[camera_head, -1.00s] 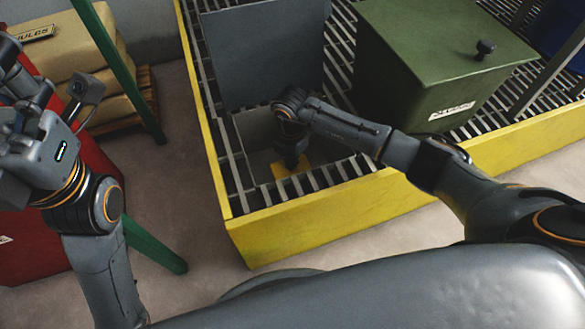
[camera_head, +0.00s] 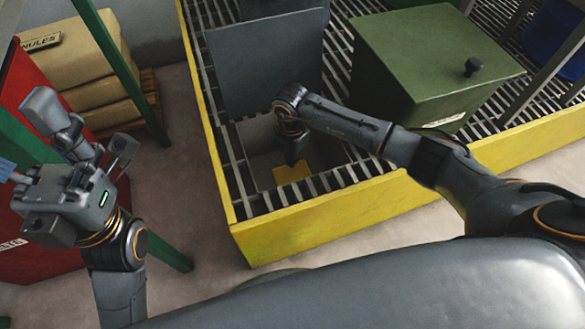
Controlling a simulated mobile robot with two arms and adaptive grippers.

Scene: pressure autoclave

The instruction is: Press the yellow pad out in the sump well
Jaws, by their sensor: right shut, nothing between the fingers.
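The yellow pad (camera_head: 292,173) lies low in the sump well (camera_head: 259,134), a square opening in the grating. Its upper edge is partly hidden behind my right gripper. My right gripper (camera_head: 293,160) points down into the well and is shut and empty, just above or at the pad's upper edge; I cannot tell whether they touch. My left gripper (camera_head: 28,142) is raised at the left, far from the well, with its fingers spread and nothing seen between them.
A grey plate (camera_head: 265,62) stands upright behind the well. A green box (camera_head: 425,65) with a black knob sits on the grating to the right. A yellow rim (camera_head: 330,222) borders the grating. Green posts (camera_head: 125,75), a red cabinet (camera_head: 35,240) and stacked sacks (camera_head: 85,60) are at left.

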